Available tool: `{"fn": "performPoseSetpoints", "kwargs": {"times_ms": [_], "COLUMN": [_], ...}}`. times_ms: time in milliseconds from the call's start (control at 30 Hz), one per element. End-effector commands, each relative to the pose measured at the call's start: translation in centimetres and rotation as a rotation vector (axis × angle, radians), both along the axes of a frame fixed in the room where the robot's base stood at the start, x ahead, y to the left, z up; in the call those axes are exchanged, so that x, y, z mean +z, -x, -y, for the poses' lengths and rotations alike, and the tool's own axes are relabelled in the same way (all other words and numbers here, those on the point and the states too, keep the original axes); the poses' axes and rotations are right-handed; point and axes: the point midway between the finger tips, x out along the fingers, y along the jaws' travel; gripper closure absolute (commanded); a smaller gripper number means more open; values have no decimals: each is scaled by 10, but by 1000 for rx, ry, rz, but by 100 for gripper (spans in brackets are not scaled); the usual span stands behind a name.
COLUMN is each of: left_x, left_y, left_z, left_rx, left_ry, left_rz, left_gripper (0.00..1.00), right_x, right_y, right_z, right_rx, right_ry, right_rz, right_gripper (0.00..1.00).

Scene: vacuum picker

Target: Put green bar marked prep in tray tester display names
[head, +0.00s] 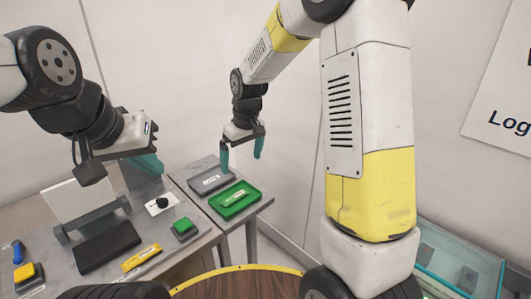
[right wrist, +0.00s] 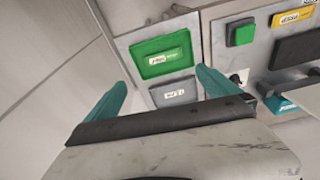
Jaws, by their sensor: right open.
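A green tray (head: 222,211) lies on the side table. A green piece with a pale label (head: 238,198), apparently a bar, shows inside it; its lettering is too small to read. The tray also shows in the right wrist view (right wrist: 150,46). A grey tray (head: 197,187) with a pale label lies behind it. My right gripper (head: 241,152) is open and empty above the far end of the trays. My left gripper (head: 148,163) hangs over the left bench; its finger gap is hidden. A white panel (head: 75,202), perhaps the display, shows no readable text.
The left bench carries a yellow bar (head: 142,257), a green button (head: 184,229), a yellow button (head: 28,272), a black pad (head: 106,245) and a black knob (head: 161,202). A glass-sided bin (head: 460,262) stands at right. The wall is close behind the trays.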

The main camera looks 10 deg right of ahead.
Motion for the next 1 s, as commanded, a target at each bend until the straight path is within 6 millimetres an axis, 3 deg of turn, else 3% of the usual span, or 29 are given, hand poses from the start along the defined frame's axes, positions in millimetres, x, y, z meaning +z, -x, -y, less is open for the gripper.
{"fn": "performPoseSetpoints", "kwargs": {"times_ms": [33, 200, 400, 600, 700, 833, 1000], "left_x": [0, 0, 0, 0, 0, 0, 0], "left_y": [0, 0, 0, 0, 0, 0, 0], "left_z": [0, 0, 0, 0, 0, 0, 0], "left_rx": [0, 0, 0, 0, 0, 0, 0], "left_ry": [0, 0, 0, 0, 0, 0, 0], "left_rz": [0, 0, 0, 0, 0, 0, 0], "left_gripper": [100, 100, 100, 100, 100, 100, 100], "right_x": [23, 87, 135, 154, 156, 155, 155], "right_y": [10, 59, 129, 195, 216, 230, 234], "right_z": [12, 48, 83, 104, 109, 111, 112], "right_rx": [-33, -158, -301, -419, -458, -484, -491], "right_ry": [-15, -77, -152, -221, -245, -262, -266], "right_rz": [26, 97, 180, 254, 277, 294, 297], "right_gripper": [0, 0, 0, 0, 0, 0, 0]}}
